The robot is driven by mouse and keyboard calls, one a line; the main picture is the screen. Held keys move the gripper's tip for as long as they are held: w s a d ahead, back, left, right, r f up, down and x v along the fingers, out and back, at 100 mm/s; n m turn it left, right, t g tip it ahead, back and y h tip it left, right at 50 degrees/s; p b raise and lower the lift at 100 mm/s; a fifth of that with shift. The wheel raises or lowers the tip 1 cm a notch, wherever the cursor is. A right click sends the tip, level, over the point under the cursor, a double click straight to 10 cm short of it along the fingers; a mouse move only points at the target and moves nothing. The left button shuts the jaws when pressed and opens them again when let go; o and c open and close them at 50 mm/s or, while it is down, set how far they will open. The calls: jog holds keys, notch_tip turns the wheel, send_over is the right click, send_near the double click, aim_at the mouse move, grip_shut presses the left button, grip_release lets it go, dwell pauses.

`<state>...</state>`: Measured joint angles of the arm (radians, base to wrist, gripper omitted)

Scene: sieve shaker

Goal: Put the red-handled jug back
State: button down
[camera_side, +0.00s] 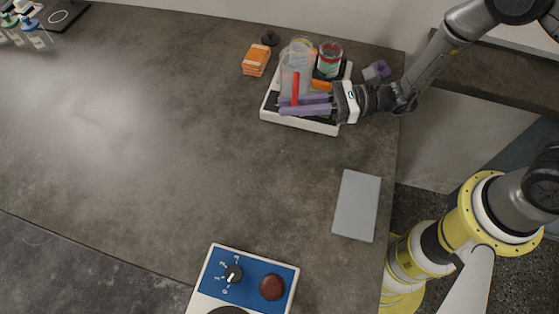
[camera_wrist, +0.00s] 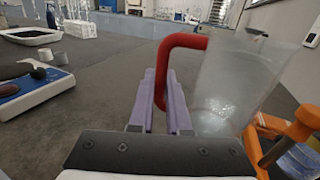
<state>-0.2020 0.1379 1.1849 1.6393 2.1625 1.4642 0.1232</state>
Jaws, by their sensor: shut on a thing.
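The red-handled jug is a clear jug (camera_side: 294,62) with a red handle (camera_side: 295,88). It stands upright at the left part of a white-rimmed tray (camera_side: 268,116); whether its base touches the tray floor is hidden. My gripper (camera_side: 285,106) comes in from the right, its purple fingers level and shut on the red handle. In the wrist view the fingers (camera_wrist: 166,95) reach forward to the handle (camera_wrist: 160,62), and the jug's clear body (camera_wrist: 232,75) stands to their right. The fingertips' contact with the handle is partly hidden.
The tray also holds a red-and-green-labelled jar (camera_side: 330,58) and an orange item (camera_side: 322,85). A grey pad (camera_side: 356,205) and a blue control box (camera_side: 250,277) lie nearer; the table's middle is clear.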

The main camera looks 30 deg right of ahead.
jog(key=s+d+r+n+g, duration=0.15)
jog(key=s+g, duration=0.25)
jog(key=s, duration=0.4)
jog(key=s+d+r+n+g+y, duration=0.1)
jog(key=s+r+n+g, duration=0.15)
jog(key=s, duration=0.45)
jog(key=s+d+r+n+g, duration=0.1)
jog(key=s+n+g, duration=0.25)
jog(key=s, duration=0.45)
jog(key=shift+m, duration=0.55)
jog(key=w+a+f, duration=0.2)
jog(key=a+f, duration=0.1)
jog(key=w+a+f, duration=0.3)
jog(key=a, duration=0.1)
jog(key=w+a+f, duration=0.2)
jog(key=a+f, duration=0.1)
jog(key=a, duration=0.1)
jog(key=shift+w+f, duration=0.1)
jog(key=shift+w, duration=0.3)
jog(key=shift+w+a+f, duration=0.2)
jog(key=shift+a+f, duration=0.05)
jog(key=shift+f, duration=0.15)
jog(key=shift+a+f, duration=0.1)
jog(key=shift+f, duration=1.55)
jog(key=shift+f, duration=0.1)
jog(key=c, duration=0.9)
grip_release()
